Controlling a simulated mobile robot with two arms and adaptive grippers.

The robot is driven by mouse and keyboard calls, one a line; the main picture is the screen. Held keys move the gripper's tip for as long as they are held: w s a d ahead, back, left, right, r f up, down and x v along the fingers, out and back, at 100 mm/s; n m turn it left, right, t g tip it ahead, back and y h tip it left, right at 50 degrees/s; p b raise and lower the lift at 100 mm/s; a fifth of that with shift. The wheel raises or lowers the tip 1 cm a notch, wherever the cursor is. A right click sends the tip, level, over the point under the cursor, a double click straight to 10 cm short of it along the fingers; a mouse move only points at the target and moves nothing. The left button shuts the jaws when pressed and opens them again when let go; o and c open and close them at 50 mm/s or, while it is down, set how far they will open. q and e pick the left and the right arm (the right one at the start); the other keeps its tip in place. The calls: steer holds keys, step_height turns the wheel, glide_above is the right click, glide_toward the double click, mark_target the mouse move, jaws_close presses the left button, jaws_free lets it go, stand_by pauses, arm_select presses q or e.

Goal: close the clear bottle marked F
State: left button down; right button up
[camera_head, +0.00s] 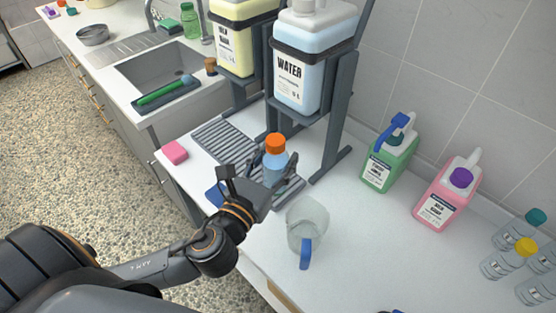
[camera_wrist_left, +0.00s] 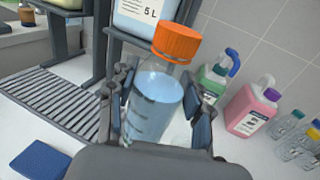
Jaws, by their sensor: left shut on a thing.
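A clear bottle (camera_head: 274,171) with light blue liquid and dark level marks stands between the fingers of my left gripper (camera_head: 267,176). It also shows in the left wrist view (camera_wrist_left: 152,105). My left gripper is shut on the bottle's body, one finger on each side. An orange cap (camera_head: 275,143) sits at the top of the bottle; it also shows in the left wrist view (camera_wrist_left: 177,43). I cannot tell how tightly it is seated. No letter F is readable on the bottle. My right gripper is not in view.
The bottle is by a grey ribbed drain mat (camera_head: 220,141), below the WATER tank (camera_head: 311,62). A clear jug (camera_head: 306,222) with a blue handle stands close right. Green (camera_head: 388,162) and pink (camera_head: 447,195) soap containers stand behind. Several clear bottles (camera_head: 502,263) are far right.

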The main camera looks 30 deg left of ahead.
arm_select(q)
steer(key=shift+s+r, duration=0.2)
steer(key=shift+s, duration=0.4)
steer(key=w+a+f+b, duration=0.1)
steer(key=w+a+f, duration=0.6)
steer(key=w+f, duration=0.2)
steer(key=shift+w, duration=1.15)
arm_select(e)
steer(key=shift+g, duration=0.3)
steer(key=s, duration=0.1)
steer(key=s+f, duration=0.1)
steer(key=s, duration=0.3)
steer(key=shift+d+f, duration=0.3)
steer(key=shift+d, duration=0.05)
arm_select(q)
steer(key=f, duration=0.1)
steer(key=f+b, duration=0.2)
steer(key=f, duration=0.1)
steer(key=shift+w+a, duration=0.3)
steer(key=shift+w, duration=0.05)
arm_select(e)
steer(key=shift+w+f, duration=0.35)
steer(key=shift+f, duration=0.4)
